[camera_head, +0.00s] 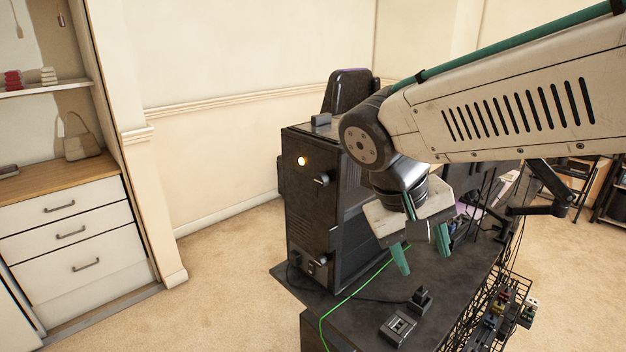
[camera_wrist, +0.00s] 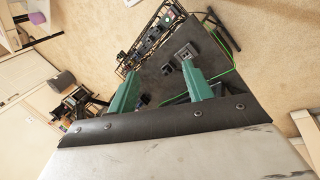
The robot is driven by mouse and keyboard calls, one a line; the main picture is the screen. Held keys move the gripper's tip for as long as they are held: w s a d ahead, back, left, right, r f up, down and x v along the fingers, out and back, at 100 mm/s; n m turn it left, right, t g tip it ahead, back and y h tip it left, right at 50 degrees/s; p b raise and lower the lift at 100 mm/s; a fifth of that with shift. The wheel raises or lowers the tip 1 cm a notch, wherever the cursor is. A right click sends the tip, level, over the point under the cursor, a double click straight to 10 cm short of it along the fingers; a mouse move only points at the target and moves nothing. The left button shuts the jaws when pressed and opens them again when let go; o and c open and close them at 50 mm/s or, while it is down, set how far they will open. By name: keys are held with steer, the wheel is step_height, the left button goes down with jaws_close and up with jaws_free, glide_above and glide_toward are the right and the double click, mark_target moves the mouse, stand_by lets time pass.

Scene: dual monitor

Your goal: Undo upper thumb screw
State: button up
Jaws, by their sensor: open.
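A dark computer tower (camera_head: 305,205) stands upright on the black desk, with its rear panel facing the camera. A small knob-like thumb screw (camera_head: 322,180) sticks out high on its right rear edge. A similar knob (camera_head: 322,261) sticks out lower on the same edge. My gripper (camera_head: 422,250) is to the right of the tower, its two green fingers apart, pointing down over the desk. In the wrist view my gripper (camera_wrist: 159,72) is open with nothing between its fingers; the tower and screws are not seen there.
A glowing round light (camera_head: 302,161) is on the tower's rear. The desk (camera_head: 365,335) holds a small dark box (camera_head: 397,328), a dark stand-like item (camera_head: 420,299) and a green cable (camera_head: 352,295). A wire basket (camera_head: 480,315) hangs at its side. Carpet (camera_head: 220,280) left of the tower is clear.

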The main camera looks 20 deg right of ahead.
steer(key=w+m+h, duration=0.2)
steer(key=w+h, duration=0.2)
steer(key=w, duration=0.3)
steer(key=m+t+h, duration=0.2)
steer(key=t+h, duration=0.6)
glide_toward(318, 181)
steer(key=d, duration=0.2)
steer(key=x, duration=0.7)
steer(key=shift+w+d, duration=0.1)
steer(key=shift+w, duration=0.3)
steer(key=c, duration=1)
